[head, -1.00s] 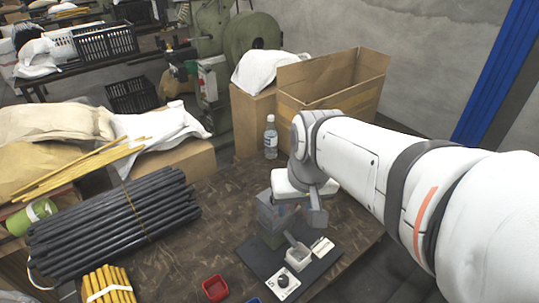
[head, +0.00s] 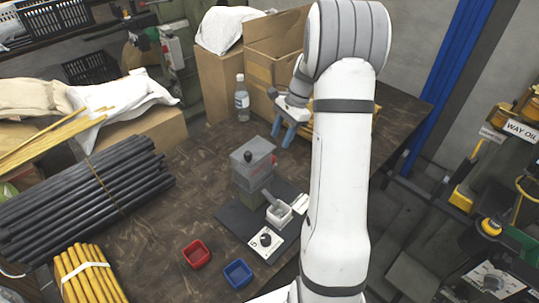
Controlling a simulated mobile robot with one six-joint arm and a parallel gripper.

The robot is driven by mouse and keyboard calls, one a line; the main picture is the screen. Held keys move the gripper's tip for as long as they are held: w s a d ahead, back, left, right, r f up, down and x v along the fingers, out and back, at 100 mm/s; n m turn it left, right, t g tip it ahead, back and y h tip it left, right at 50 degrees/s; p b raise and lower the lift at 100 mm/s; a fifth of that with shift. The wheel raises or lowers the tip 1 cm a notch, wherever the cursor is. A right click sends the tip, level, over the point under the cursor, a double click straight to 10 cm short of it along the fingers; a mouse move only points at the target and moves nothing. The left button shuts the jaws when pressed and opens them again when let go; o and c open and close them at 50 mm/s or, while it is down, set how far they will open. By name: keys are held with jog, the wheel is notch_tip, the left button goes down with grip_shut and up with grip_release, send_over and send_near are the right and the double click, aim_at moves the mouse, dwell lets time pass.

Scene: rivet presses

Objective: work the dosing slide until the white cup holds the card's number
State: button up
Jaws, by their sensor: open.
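I cannot clearly make out the slide. My gripper (head: 283,138) has two blue-grey fingers, apart and empty, behind and right of the box, not touching it.
A red tray (head: 196,253) and a blue tray (head: 237,273) sit in front of the mat. A water bottle (head: 242,99) and cardboard boxes (head: 270,55) stand behind. Black rods (head: 90,195) lie left. The table between rods and device is clear.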

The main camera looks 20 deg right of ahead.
jog(key=x, duration=0.7)
jog(key=shift+s+f, duration=0.1)
jog(key=shift+f, duration=0.15)
jog(key=shift+c, duration=0.5)
grip_shut()
jog(key=shift+f, duration=0.1)
